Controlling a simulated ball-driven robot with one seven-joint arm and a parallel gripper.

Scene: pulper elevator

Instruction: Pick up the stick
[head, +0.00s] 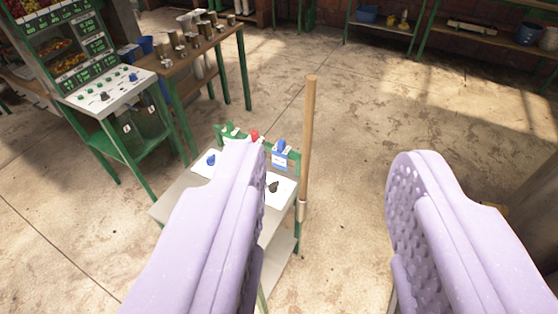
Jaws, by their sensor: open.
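The stick (309,130) is a light wooden pole with a metal sleeve near its lower end. It stands about upright beside the right edge of a small control stand. My gripper (330,165) is open, its two lavender fingers spread wide in the foreground. The stick shows in the gap between the fingers, closer to the left one, and seems to be farther away than the fingertips. The gripper looks empty. The left finger hides part of the control stand.
The control stand (180,205) has a grey top with blue, red and black knobs. A green-framed panel (105,95) and a wooden table (190,50) with metal cups stand at back left. Shelves (385,28) line the far wall. The concrete floor right of the stick is clear.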

